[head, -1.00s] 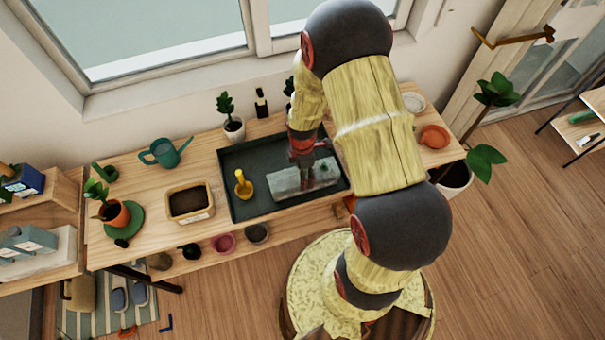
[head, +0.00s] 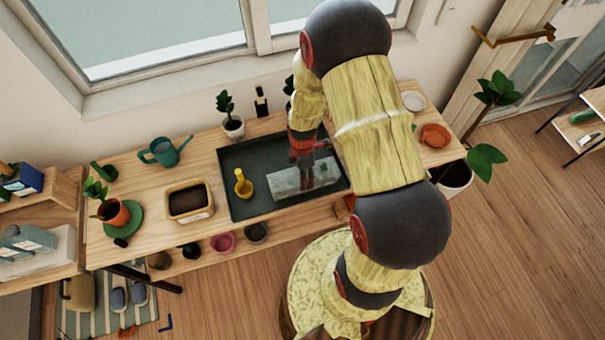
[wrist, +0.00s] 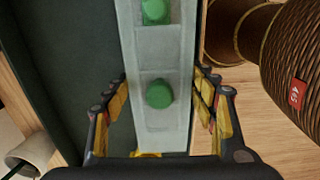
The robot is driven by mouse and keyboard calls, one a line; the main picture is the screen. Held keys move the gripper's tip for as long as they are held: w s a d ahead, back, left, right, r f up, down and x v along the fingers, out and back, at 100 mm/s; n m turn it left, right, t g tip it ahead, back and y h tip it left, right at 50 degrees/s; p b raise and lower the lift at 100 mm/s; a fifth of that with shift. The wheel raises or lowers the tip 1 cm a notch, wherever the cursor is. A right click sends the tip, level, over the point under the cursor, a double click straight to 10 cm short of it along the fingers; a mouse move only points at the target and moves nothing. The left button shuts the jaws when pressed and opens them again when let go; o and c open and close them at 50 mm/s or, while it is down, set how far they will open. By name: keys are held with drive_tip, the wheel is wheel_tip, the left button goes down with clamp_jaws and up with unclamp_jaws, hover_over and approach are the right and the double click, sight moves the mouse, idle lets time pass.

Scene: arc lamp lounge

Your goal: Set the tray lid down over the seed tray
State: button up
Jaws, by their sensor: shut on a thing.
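The tray lid (head: 304,180) is a long, clear, greyish cover with green knobs on top. In the head view it is at the right half of a dark tray; I cannot tell whether it touches the tray floor. My gripper (head: 302,158) is over it, pointing down. In the wrist view the lid (wrist: 162,60) runs up the middle between the two fingers of my gripper (wrist: 162,115), which is shut on it. The seed tray (head: 191,213) is a tan box filled with dark soil, on the bench left of the dark tray. It has no cover on it.
The dark tray (head: 238,205) has a raised rim and also holds a yellow bottle-like thing (head: 243,184). A teal watering can (head: 164,153) stands behind the seed tray. A potted plant (head: 115,212) is to its left. Two woven baskets (wrist: 290,60) show in the wrist view.

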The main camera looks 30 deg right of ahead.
drive_tip(key=shift+f, duration=0.15)
drive_tip(key=o, duration=1.3)
wheel_tip(320, 180, up, 12)
idle(0.5)
